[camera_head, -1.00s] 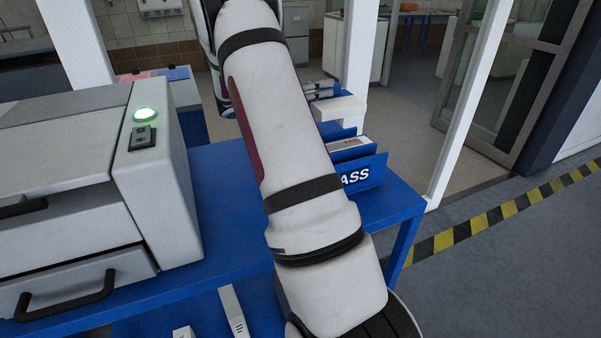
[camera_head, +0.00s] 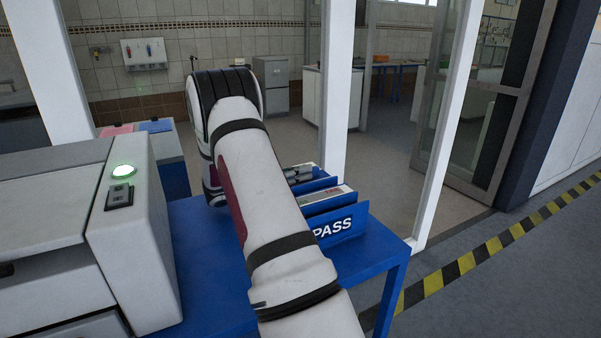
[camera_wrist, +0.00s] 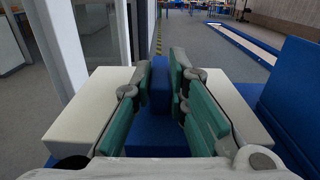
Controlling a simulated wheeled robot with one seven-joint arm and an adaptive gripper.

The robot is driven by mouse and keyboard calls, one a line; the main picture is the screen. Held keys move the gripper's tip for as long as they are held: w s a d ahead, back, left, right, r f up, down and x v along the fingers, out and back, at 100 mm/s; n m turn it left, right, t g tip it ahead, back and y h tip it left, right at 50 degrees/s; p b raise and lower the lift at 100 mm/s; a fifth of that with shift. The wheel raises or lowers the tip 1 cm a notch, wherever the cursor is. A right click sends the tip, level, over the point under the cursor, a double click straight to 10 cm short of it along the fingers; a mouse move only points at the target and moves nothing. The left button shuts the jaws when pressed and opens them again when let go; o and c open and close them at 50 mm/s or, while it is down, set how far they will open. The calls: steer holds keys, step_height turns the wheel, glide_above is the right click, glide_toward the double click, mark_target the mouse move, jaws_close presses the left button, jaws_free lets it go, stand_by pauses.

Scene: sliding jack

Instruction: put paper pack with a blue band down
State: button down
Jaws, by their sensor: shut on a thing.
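The paper pack shows in the wrist view as a white block (camera_wrist: 85,112) reaching out on both sides of my fingers, with its blue band (camera_wrist: 160,88) between them. My gripper (camera_wrist: 161,72) is shut on it, green pads on either side of the band. In the head view my gripper (camera_head: 300,175) is low over a blue divided tray marked PASS (camera_head: 345,228). The pack is mostly hidden there by the dividers and my arm. I cannot tell whether its underside touches the tray.
A flat item with red print (camera_head: 325,197) sits in the tray's front slot. The tray is on a blue table (camera_head: 205,265). A white machine with a green lit button (camera_head: 123,171) stands at left. White posts (camera_head: 337,100) rise behind the tray.

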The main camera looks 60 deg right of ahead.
steer(key=c, duration=1.6)
jaws_free()
steer(key=shift+f, duration=0.1)
steer(key=shift+o, duration=0.2)
